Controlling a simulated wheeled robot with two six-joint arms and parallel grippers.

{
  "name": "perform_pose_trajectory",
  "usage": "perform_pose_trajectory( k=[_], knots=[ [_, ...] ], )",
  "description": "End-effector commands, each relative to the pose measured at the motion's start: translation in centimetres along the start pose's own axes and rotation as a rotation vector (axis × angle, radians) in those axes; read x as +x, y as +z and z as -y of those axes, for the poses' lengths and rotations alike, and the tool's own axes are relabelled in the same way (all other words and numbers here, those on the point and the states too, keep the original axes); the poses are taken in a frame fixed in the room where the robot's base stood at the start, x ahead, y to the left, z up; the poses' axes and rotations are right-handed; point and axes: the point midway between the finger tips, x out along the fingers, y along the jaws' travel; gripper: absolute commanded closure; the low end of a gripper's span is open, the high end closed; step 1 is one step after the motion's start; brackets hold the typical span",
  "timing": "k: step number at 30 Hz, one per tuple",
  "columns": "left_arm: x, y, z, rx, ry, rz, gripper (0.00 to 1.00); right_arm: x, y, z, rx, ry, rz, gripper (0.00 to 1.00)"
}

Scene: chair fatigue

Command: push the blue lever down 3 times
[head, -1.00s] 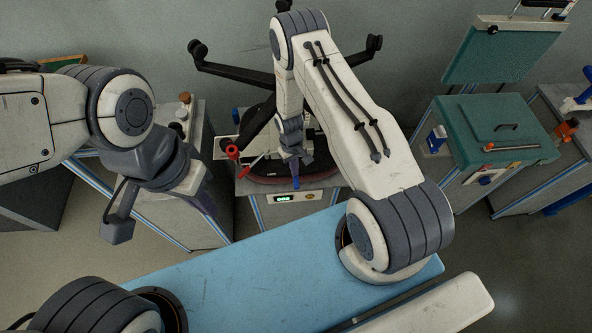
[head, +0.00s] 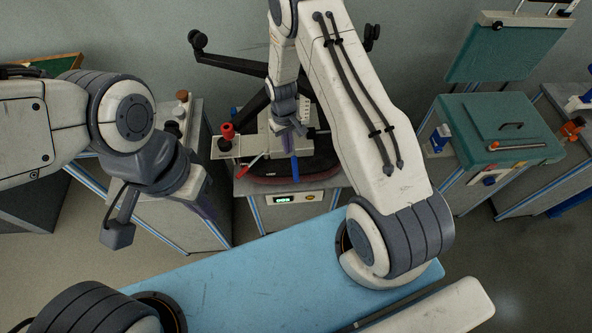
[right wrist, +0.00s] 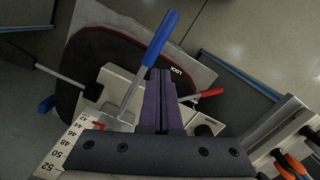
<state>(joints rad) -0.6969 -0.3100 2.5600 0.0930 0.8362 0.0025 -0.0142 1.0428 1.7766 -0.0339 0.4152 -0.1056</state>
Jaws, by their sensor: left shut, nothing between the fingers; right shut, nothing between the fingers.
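The blue lever (head: 295,167) stands at the front of the test stand under the upturned chair. In the right wrist view the blue lever (right wrist: 162,40) shows as a long blue handle on a metal shank, free of any grip. My right gripper (head: 290,130) is just above and behind it in the head view, shut and empty. In the right wrist view its purple fingers (right wrist: 158,90) point towards the lever's handle; whether they touch cannot be told. My left gripper (head: 208,205) is shut and empty, off to the left by a grey cabinet.
A red-handled lever (head: 250,165) and a red knob (head: 227,132) are left of the blue lever. Chair legs (head: 235,70) spread behind. A lit green display (head: 284,200) is on the stand's front. A green case (head: 505,130) stands right. The blue bench (head: 250,265) is clear.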

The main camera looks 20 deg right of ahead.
Motion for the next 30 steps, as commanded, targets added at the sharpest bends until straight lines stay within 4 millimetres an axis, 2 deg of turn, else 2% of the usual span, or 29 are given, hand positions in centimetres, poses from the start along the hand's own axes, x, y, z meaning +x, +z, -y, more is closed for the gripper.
perform_pose_trajectory(
  k=[3, 9, 30],
  knots=[
    [0.7, 0.0, 0.1, 0.001, 0.000, 0.000, 1.00, -1.9, -0.1, 0.0, 0.000, 0.000, -0.004, 1.00],
    [0.9, 0.1, 0.1, 0.001, 0.000, 0.000, 1.00, -3.7, 0.0, 0.0, 0.000, 0.000, -0.001, 1.00],
    [0.9, 0.1, 0.1, 0.001, 0.000, 0.000, 1.00, -3.9, 0.1, 0.0, 0.001, 0.000, 0.001, 1.00]
  ],
)
